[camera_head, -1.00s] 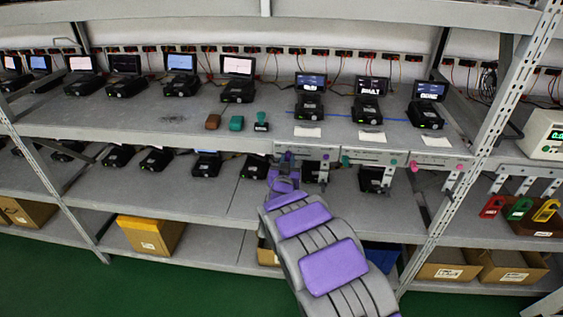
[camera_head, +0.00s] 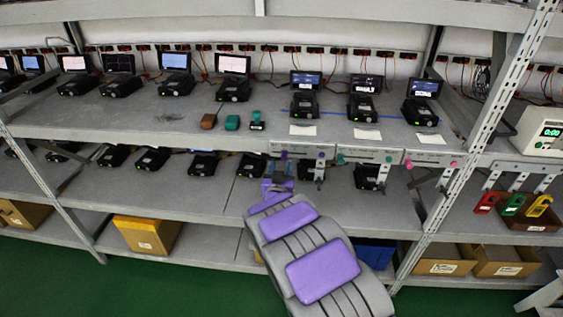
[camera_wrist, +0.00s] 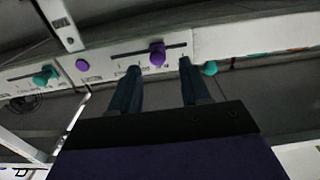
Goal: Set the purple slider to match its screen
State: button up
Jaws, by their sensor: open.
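The purple slider (camera_wrist: 157,54) is a knob on a dark slot in a white front panel. In the wrist view it stands between my two fingertips, nearer neither by much, with part of the slot on both sides. My gripper (camera_wrist: 158,70) is open, its dark fingers apart. I cannot tell whether either finger touches the knob. In the head view my gripper (camera_head: 280,174) is at the shelf's front edge, below the left panel, and the arm partly hides it. The screen above that panel (camera_head: 306,80) is lit, but its text is too small to read.
A round purple button (camera_wrist: 82,65) and a teal slider knob (camera_wrist: 46,75) sit along the same edge. Pink knobs (camera_head: 410,164) are farther right. A metal upright (camera_head: 460,175) stands right of the panels. Black devices (camera_head: 204,163) line the lower shelf.

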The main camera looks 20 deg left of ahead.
jog(key=p+v, duration=0.2)
jog(key=v, duration=1.1)
jog(key=shift+f, duration=0.2)
jog(key=s+d+r+m+g+h, duration=0.1)
jog(key=s+d+r+g, duration=0.15)
jog(key=d+g, duration=0.4)
jog(key=s+d+r+m+g+h, duration=0.1)
jog(key=s+d+g, duration=0.2)
jog(key=d, duration=0.6)
jog(key=s+d+r+g, duration=0.2)
jog(key=s+d, duration=0.4)
jog(key=s, duration=0.4)
jog(key=s+d+r+g+h, duration=0.1)
jog(key=s+d+r+g, duration=0.1)
jog(key=s+d+g, duration=0.2)
jog(key=s+d+r+g+h, duration=0.1)
jog(key=s+d+r+g, duration=0.1)
jog(key=s+d, duration=0.8)
jog(key=s+g, duration=0.1)
jog(key=s, duration=0.7)
jog(key=shift+d+m+g, duration=0.25)
jog(key=shift+m+g, duration=0.1)
jog(key=shift+m, duration=0.05)
